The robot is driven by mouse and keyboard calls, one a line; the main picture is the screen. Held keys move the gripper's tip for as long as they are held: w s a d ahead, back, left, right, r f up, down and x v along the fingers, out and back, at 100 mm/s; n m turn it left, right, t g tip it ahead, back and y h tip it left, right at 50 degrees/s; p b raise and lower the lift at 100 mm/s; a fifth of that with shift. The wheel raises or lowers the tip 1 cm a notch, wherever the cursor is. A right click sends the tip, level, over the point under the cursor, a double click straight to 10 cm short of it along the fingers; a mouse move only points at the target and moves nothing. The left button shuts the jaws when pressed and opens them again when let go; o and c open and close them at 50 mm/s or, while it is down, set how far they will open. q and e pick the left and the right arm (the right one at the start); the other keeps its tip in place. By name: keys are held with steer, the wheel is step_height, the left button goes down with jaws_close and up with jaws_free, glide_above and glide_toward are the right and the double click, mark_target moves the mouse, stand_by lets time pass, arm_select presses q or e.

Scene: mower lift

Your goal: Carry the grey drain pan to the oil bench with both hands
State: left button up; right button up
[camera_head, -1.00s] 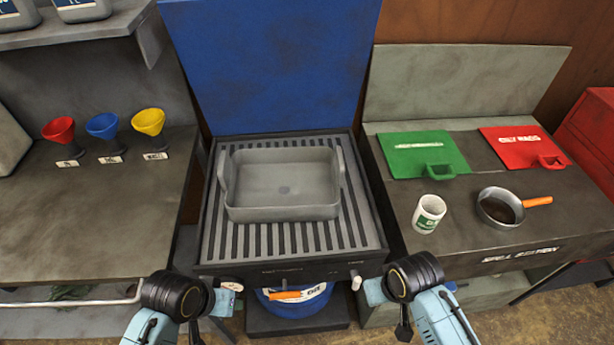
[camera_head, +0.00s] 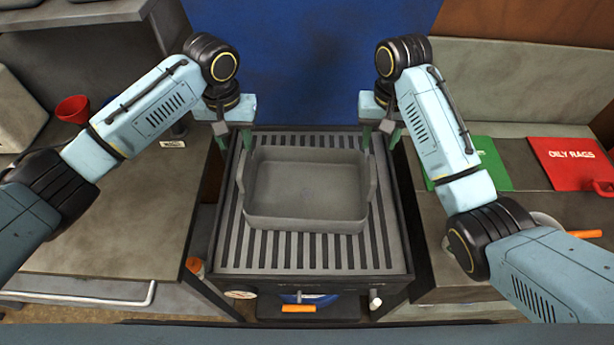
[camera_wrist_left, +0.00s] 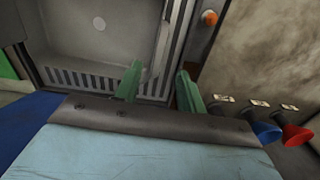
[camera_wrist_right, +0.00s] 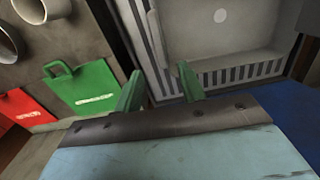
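The grey drain pan (camera_head: 305,190) sits level on the slatted grate (camera_head: 300,250) in the head view. It is empty, with an upright handle at its left and right ends. My left gripper (camera_head: 234,144) is above the pan's far left side, fingers apart and empty. My right gripper (camera_head: 380,144) is likewise above the far right side. The wrist views show open green fingers, left (camera_wrist_left: 160,84) and right (camera_wrist_right: 159,86), with the pan (camera_wrist_left: 95,35) beyond them. I see no contact with the handles. No label marks the oil bench; a bench (camera_head: 110,235) stands at the left.
A red funnel (camera_head: 72,109) stands on the left bench; blue and red ones show in the left wrist view. Green (camera_head: 490,160) and red (camera_head: 572,163) rag holders are on the right bench. A blue panel (camera_head: 310,60) rises behind the grate.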

mark_target(245, 176)
arm_select(q)
steer(key=shift+s, duration=0.15)
arm_select(e)
steer(key=shift+s, duration=0.2)
arm_select(q)
step_height(245, 176, down, 13)
steer(key=shift+f, duration=0.15)
arm_select(e)
step_height(245, 176, down, 13)
steer(key=shift+f, duration=0.15)
arm_select(q)
jaws_close()
arm_select(e)
jaws_close()
steer(key=shift+w, duration=0.1)
